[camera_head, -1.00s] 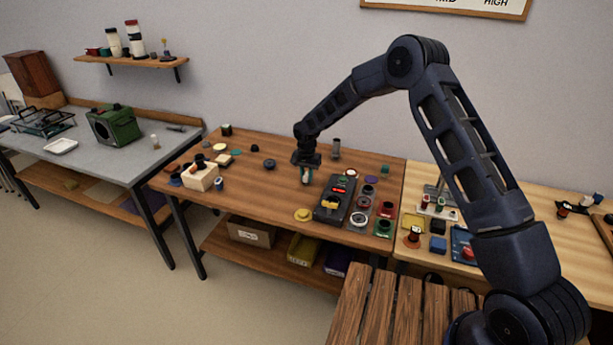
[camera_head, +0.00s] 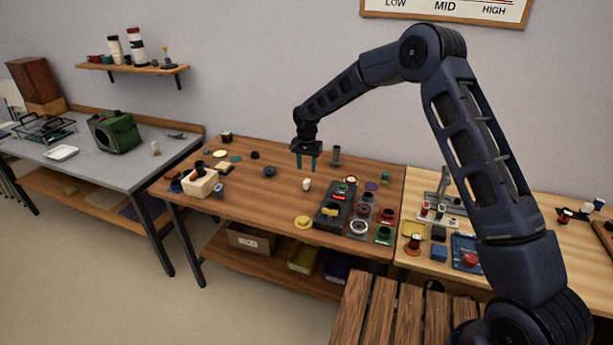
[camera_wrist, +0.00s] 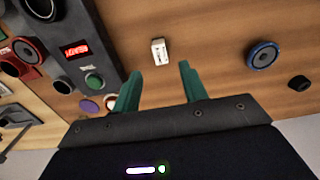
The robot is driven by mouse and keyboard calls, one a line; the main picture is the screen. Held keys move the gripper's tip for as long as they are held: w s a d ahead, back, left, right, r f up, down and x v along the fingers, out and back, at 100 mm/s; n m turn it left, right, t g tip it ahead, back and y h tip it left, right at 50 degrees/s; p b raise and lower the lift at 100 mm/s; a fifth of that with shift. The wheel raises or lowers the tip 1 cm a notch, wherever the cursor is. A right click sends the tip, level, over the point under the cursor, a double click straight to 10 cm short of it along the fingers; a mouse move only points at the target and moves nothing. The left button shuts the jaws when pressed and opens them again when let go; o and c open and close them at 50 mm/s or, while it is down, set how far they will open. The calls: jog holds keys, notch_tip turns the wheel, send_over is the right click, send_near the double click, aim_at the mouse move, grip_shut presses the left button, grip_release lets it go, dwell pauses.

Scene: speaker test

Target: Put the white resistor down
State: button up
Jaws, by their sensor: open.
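The white resistor (camera_head: 306,185) is a small pale block on the brown wooden table, left of the dark test box. It also shows in the wrist view (camera_wrist: 159,52), with faint markings on its face, just beyond my fingertips. My gripper (camera_head: 306,165) is above it with two green fingers apart and nothing between them. In the wrist view my gripper (camera_wrist: 156,75) is open, and a gap shows between the fingers and the resistor.
The test box (camera_head: 335,204) with a red display stands right of the resistor, with several round parts beside it. A yellow round part (camera_head: 303,222) lies in front. A dark blue ring (camera_head: 270,171) lies to the left. Bare wood surrounds the resistor.

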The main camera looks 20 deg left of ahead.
jog(key=shift+r, duration=1.7)
jog(key=w+d+r+t, duration=0.1)
jog(key=d+r, duration=0.9)
jog(key=d, duration=0.3)
jog(key=w+d+r+t, duration=0.1)
jog(key=d+r, duration=1)
jog(key=d, duration=0.2)
jog(key=s+d+r, duration=0.4)
jog(key=d, duration=0.5)
jog(key=s+d+r, duration=0.3)
jog(key=s+d, duration=0.1)
jog(key=d, duration=0.4)
jog(key=s+d+f+t, duration=0.1)
jog(key=s+d+t, duration=0.1)
jog(key=s+d, duration=1.7)
jog(key=s, duration=0.3)
jog(key=shift+s+d+t, duration=0.3)
